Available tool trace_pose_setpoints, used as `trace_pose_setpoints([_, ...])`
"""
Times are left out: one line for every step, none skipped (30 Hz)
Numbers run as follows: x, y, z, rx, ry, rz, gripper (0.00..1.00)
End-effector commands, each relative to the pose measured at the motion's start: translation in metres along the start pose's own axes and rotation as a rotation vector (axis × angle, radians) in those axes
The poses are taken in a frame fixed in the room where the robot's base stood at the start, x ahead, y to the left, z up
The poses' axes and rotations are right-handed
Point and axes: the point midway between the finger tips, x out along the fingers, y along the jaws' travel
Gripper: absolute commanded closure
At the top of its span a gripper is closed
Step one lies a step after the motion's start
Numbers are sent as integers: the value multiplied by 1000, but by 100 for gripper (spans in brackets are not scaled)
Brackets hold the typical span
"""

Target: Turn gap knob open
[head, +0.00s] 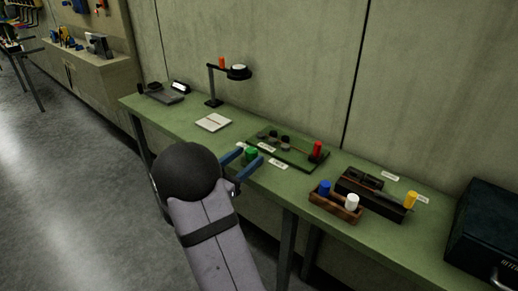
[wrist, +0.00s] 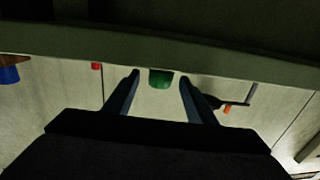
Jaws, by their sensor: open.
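A green cylindrical knob (head: 251,156) stands at the front edge of the green bench, by a dark green board (head: 292,152). It also shows in the wrist view (wrist: 160,79), between the two blue fingertips, with a gap on either side. My gripper (head: 252,153) is open around or just in front of it; I cannot tell how far the fingers reach past it. A red upright knob (head: 317,150) stands at the board's right end. Small white labels lie near the board, too small to read, so I cannot tell which knob is named gap.
To the right are a brown wooden holder (head: 335,204) with blue and white cylinders, a black tray (head: 372,196) with a yellow cylinder, and a dark case (head: 487,235). A lamp (head: 214,85) and white pad (head: 213,122) stand left. The wall is close behind.

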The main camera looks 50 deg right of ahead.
Motion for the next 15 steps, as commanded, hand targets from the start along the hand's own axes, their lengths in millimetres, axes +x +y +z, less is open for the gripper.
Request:
trace_pose_setpoints([4,1,0,0,0,2,49])
trace_pose_setpoints([7,1,0,0,0,3,49])
trace_pose_setpoints([10,1,0,0,1,2,49])
trace_pose_setpoints([14,1,0,0,0,2,49])
trace_pose_setpoints([18,1,0,0,0,3,49])
trace_pose_setpoints([23,1,0,-1,0,3,49])
trace_pose_setpoints([27,1,0,-1,0,2,49])
trace_pose_setpoints([31,1,0,-1,0,3,49])
trace_pose_setpoints([36,1,0,0,0,3,49])
trace_pose_setpoints([40,0,0,-1,0,1,49])
trace_pose_setpoints([44,1,0,-1,0,2,49])
trace_pose_setpoints([49,1,0,0,0,2,49])
trace_pose_setpoints([52,0,0,0,1,1,49])
trace_pose_setpoints([55,0,0,0,0,1,49])
trace_pose_setpoints([59,0,0,-1,-1,1,49])
